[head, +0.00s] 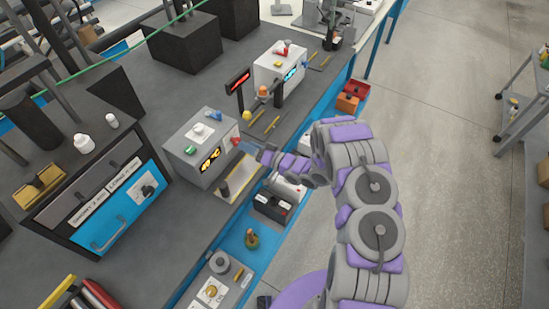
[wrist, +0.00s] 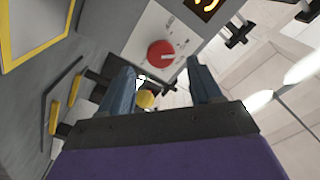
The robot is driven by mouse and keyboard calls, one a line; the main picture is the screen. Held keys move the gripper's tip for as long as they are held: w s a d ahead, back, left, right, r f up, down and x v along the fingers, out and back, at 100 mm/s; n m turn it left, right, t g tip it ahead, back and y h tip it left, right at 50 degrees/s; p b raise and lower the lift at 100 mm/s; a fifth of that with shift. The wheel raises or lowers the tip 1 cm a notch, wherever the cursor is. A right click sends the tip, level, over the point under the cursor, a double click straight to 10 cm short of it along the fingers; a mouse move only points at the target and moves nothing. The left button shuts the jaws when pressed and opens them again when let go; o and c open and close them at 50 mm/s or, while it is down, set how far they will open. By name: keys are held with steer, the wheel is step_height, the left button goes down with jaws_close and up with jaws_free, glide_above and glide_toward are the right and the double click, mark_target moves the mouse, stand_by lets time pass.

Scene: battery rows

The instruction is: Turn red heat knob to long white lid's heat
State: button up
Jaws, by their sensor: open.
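The red heat knob (wrist: 161,53) sits on a white panel (wrist: 150,30) in the wrist view. A pale pointer line crosses its face, with small dial marks around it that are too small to read. In the head view the knob (head: 236,141) is on the right side of a grey box (head: 190,150) with an orange-lit display (head: 209,158). My gripper (wrist: 160,78) is open; the knob shows between and beyond its fingertips, with no clear contact. In the head view my gripper (head: 247,147) is beside that knob. I cannot pick out a long white lid for certain.
A second white box (head: 278,68) with a cyan display stands farther back. A labelled blue cabinet (head: 118,205) and small white bottles (head: 84,143) are at left. A yellow ball (wrist: 145,99) shows between my fingers.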

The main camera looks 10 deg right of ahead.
steer(key=v, duration=1.3)
steer(key=shift+d, duration=0.15)
steer(key=n+b, duration=0.9)
steer(key=b, duration=0.3)
glide_toward(235, 141)
steer(key=w+f+x, duration=0.1)
steer(key=x, duration=0.7)
steer(key=shift+f, duration=0.15)
steer(key=shift+w+d, duration=0.1)
steer(key=shift+c, duration=0.4)
steer(key=c, duration=0.9)
steer(key=shift+c, duration=0.2)
